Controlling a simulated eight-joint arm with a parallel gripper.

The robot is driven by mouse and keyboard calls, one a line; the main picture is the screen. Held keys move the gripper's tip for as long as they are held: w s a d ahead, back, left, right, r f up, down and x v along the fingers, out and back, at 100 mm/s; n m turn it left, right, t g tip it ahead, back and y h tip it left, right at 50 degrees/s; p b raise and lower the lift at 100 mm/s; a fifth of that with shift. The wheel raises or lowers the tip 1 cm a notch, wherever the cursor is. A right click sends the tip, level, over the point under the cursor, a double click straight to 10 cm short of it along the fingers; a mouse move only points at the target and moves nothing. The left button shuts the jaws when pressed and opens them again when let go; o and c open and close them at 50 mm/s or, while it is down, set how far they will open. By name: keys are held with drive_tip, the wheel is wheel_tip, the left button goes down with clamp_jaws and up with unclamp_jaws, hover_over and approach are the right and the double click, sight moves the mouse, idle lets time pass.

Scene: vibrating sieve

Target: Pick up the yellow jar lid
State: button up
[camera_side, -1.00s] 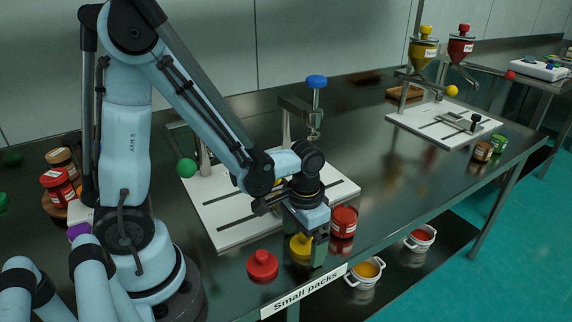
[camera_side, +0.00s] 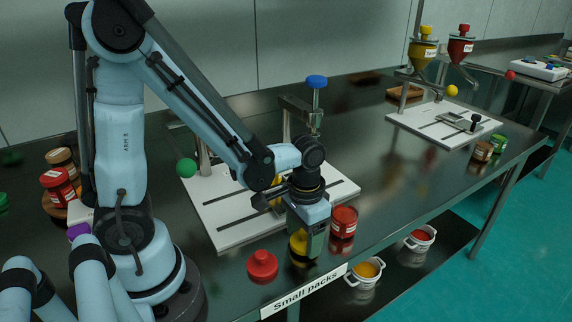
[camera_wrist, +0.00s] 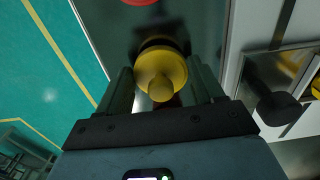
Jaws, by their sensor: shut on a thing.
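The yellow jar lid (camera_side: 298,243) has a round base and a knob on top. It is between the fingers of my gripper (camera_side: 308,246), near the front edge of the steel table. In the wrist view the yellow lid (camera_wrist: 161,72) sits between the two dark fingers of my gripper (camera_wrist: 163,86), which is shut on it. A dark patch shows under the lid in the side view, and the lid seems slightly above the table. The fingers hide part of it.
A red lid (camera_side: 262,266) lies on the table to the left. A red jar (camera_side: 344,221) stands close on the right. Behind is a white slotted plate (camera_side: 225,236) with a blue-knobbed clamp (camera_side: 316,82).

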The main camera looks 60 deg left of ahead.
drive_tip(key=r, duration=0.3)
drive_tip(key=shift+s+d+r, duration=0.2)
drive_tip(key=shift+d, duration=0.05)
drive_tip(key=s+d+r, duration=0.6)
drive_tip(key=d, duration=0.2)
drive_tip(key=n, duration=0.6)
approach(303, 233)
drive_tip(key=w+a+r, duration=0.3)
drive_tip(key=a, duration=0.1)
drive_tip(key=w+a+r+n, duration=0.1)
drive_tip(key=a+n, duration=0.5)
drive_tip(key=a, duration=1.1)
drive_tip(key=shift+a+f, duration=0.1)
drive_tip(key=shift+f, duration=2.25)
drive_tip(key=shift+f, duration=0.45)
